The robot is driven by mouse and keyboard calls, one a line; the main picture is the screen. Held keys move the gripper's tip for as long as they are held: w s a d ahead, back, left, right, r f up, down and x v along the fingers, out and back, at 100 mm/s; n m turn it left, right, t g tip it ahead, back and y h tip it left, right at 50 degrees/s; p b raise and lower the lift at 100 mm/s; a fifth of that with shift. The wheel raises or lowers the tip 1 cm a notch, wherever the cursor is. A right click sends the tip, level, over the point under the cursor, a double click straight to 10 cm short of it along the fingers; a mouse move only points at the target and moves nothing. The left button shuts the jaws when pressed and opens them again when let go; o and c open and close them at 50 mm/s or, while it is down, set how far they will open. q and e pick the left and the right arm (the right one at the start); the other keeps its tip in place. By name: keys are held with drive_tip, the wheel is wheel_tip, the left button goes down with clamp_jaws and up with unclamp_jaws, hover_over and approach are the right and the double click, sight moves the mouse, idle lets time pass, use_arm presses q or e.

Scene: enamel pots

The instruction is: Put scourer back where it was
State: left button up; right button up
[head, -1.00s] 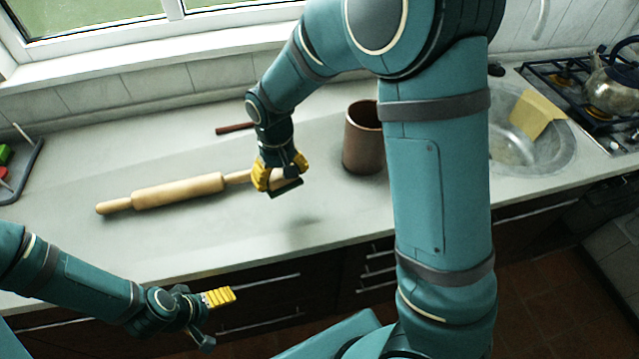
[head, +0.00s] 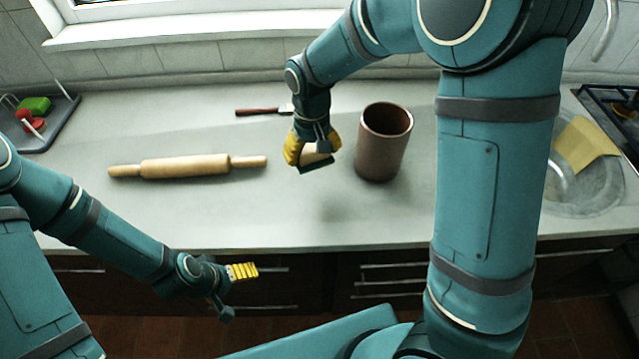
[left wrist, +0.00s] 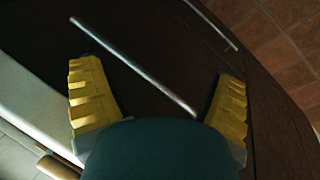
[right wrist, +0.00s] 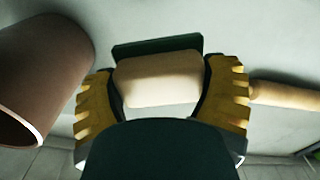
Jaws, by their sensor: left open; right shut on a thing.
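The scourer (head: 316,157), a pale beige block with a dark green layer, is in my right gripper (head: 313,153). In the right wrist view the scourer (right wrist: 158,82) sits between the two yellow fingers of the right gripper (right wrist: 160,92), which is shut on it. The gripper holds it over the counter, between the rolling pin and the brown crock. My left gripper (head: 238,292) is open and empty, low in front of the counter's front edge. The left wrist view shows its yellow fingers (left wrist: 158,105) wide apart over dark cabinet fronts.
The brown crock (head: 380,150) stands just right of the scourer. A rolling pin (head: 187,166) lies to the left, and a red-handled tool (head: 258,112) lies behind. A grey tray (head: 62,124) with green and red items is far left. A sink (head: 594,200) with a yellow cloth (head: 583,145) is right.

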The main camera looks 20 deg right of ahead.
sight(313, 187)
wheel_tip(313, 187, down, 10)
drive_tip(key=shift+b, duration=1)
drive_tip(key=shift+f, duration=0.1)
drive_tip(key=o, duration=1)
drive_tip(key=shift+r, duration=0.3)
wheel_tip(313, 187, up, 12)
drive_tip(key=shift+f+p, duration=0.15)
drive_tip(key=shift+p, duration=1)
drive_tip(key=shift+s+f, duration=0.1)
